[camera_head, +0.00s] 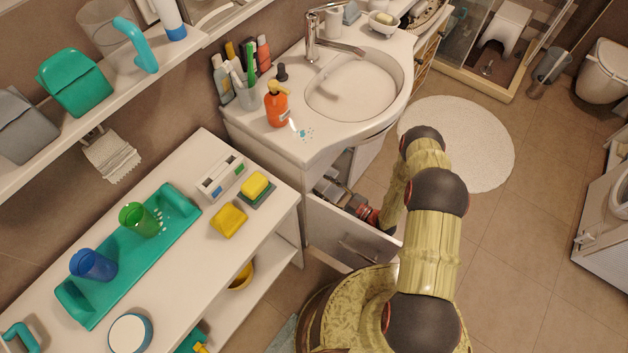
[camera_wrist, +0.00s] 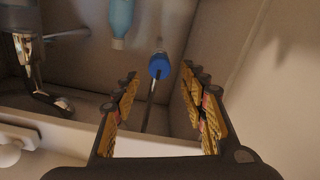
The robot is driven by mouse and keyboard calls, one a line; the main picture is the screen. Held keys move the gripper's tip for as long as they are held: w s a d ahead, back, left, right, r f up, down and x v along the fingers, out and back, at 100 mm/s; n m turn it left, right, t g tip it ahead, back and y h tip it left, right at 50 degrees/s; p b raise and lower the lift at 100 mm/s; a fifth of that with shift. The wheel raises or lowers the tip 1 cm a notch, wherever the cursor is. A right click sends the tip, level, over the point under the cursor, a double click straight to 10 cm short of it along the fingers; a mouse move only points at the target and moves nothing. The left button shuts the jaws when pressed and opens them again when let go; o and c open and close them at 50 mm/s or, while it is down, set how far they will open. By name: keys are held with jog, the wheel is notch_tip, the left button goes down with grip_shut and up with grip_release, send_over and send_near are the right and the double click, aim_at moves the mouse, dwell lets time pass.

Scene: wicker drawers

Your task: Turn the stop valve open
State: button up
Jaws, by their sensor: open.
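A round blue knob (camera_wrist: 159,67) on a thin dark stem, which looks like the stop valve handle, shows in the wrist view. My gripper (camera_wrist: 160,80) is open, with one finger on each side of the knob in the picture. The knob appears beyond the fingertips; I cannot tell the exact distance, and no contact shows. The gripper holds nothing. In the head view my arm bends down into the open drawer (camera_head: 345,240) under the sink, and the knob is hidden there.
A chrome pipe (camera_wrist: 30,62) stands left in the wrist view, and a light-blue bottle (camera_wrist: 121,18) is at the top. Pale cabinet walls (camera_wrist: 270,70) are close on the right. The washbasin (camera_head: 352,88) overhangs the drawer. A white shelf unit (camera_head: 205,260) stands to the left.

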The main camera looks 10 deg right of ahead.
jog(key=shift+b+x, duration=0.45)
jog(key=shift+x, duration=1.9)
jog(key=c, duration=0.3)
jog(key=c, duration=0.8)
grip_shut()
